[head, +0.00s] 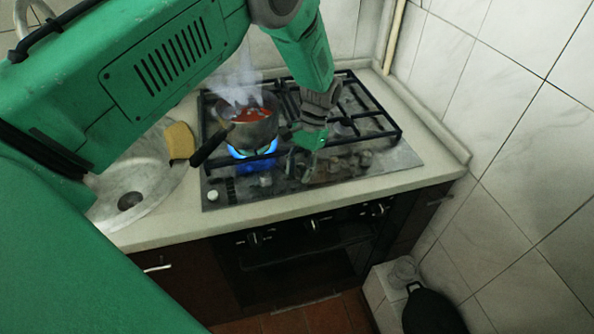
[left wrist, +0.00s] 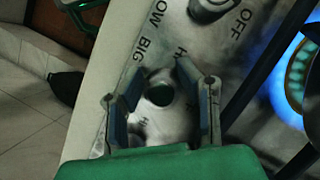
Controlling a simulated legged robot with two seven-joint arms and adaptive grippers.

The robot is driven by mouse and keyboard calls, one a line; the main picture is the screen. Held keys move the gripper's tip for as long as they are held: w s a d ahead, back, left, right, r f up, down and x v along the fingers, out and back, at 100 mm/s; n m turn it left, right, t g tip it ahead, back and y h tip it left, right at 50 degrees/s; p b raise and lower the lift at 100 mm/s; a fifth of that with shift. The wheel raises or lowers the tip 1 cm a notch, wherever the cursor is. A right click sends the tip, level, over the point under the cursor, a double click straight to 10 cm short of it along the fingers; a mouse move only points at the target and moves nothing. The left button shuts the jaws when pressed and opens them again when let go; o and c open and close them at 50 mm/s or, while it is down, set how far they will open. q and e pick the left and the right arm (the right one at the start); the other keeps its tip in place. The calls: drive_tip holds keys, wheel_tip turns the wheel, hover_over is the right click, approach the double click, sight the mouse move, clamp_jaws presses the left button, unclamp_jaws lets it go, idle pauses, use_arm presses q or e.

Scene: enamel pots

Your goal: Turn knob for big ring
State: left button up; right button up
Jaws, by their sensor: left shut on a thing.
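My left gripper (head: 303,172) reaches down to the front control strip of the gas hob (head: 404,160). In the left wrist view its two fingers (left wrist: 163,108) stand on either side of a round knob (left wrist: 160,88) with a dark top, closed on it. The word BIG is printed beside this knob, with HI marks around it. Another knob (left wrist: 209,6) sits near the word OFF. In the head view the gripper partly hides the held knob. A pale knob (head: 212,195) is at the hob's front left.
A steaming pot (head: 252,134) of red food stands over a lit blue flame (head: 252,150), its dark handle pointing front left. Black grates (head: 372,114) cover the hob. A sink (head: 135,185) with a yellow sponge (head: 180,140) is at left, a tiled wall (head: 505,120) at right.

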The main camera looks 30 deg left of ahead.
use_arm(q)
drive_tip(key=shift+w+r+n+t, duration=0.3)
drive_tip(key=shift+w+n, duration=0.35)
drive_tip(key=shift+n, duration=0.05)
drive_tip(key=o, duration=1.2)
drive_tip(key=shift+f, duration=0.1)
drive_tip(key=shift+c, duration=0.2)
drive_tip(key=shift+w+f, duration=0.15)
drive_tip(key=shift+r, duration=0.25)
drive_tip(key=v, duration=1.1)
drive_tip(key=shift+w+a, duration=0.15)
drive_tip(key=shift+w, duration=0.25)
